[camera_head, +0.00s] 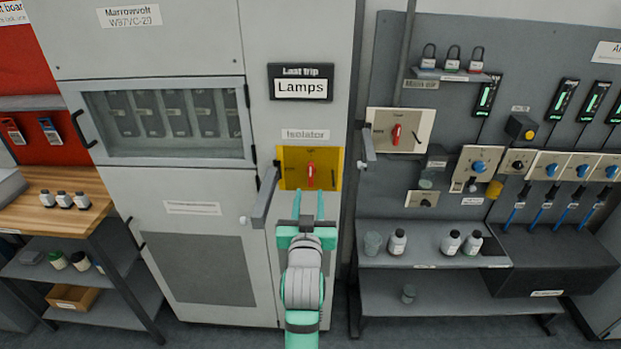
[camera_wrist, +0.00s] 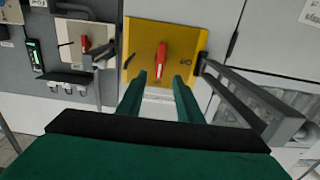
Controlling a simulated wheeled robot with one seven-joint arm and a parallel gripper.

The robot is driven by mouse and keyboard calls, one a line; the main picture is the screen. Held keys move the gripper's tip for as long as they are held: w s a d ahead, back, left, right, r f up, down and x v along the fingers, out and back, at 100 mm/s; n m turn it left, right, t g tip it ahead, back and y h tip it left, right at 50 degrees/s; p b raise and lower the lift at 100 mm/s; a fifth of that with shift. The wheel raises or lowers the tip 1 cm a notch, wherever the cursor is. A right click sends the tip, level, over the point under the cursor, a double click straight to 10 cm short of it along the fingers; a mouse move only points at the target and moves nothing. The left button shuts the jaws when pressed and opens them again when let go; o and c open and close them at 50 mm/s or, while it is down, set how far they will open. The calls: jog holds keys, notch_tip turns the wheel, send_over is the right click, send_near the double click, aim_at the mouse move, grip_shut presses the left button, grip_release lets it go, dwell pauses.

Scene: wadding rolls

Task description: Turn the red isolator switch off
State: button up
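The red isolator switch (camera_head: 311,174) stands near upright on a yellow plate (camera_head: 290,158), under a label reading "Isolator". In the wrist view, which looks turned over, the red handle (camera_wrist: 162,55) shows on the yellow plate (camera_wrist: 187,40). My gripper (camera_head: 308,208) is open and empty, with its two green fingers apart just below the switch in the head view. In the wrist view my gripper (camera_wrist: 160,88) has its fingertips on either side of the handle's line. I cannot tell whether they touch anything.
A grey lever (camera_head: 264,196) sticks out left of the yellow plate; in the wrist view the lever (camera_wrist: 245,108) is close to the right finger. Another red switch (camera_head: 396,133) is on a cream plate to the right. A shelf (camera_head: 430,255) holds several bottles.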

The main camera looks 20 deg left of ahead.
aim_at(311, 175)
jog(key=x, duration=0.9)
jog(key=shift+w, duration=0.25)
jog(key=shift+c, duration=0.6)
grip_shut()
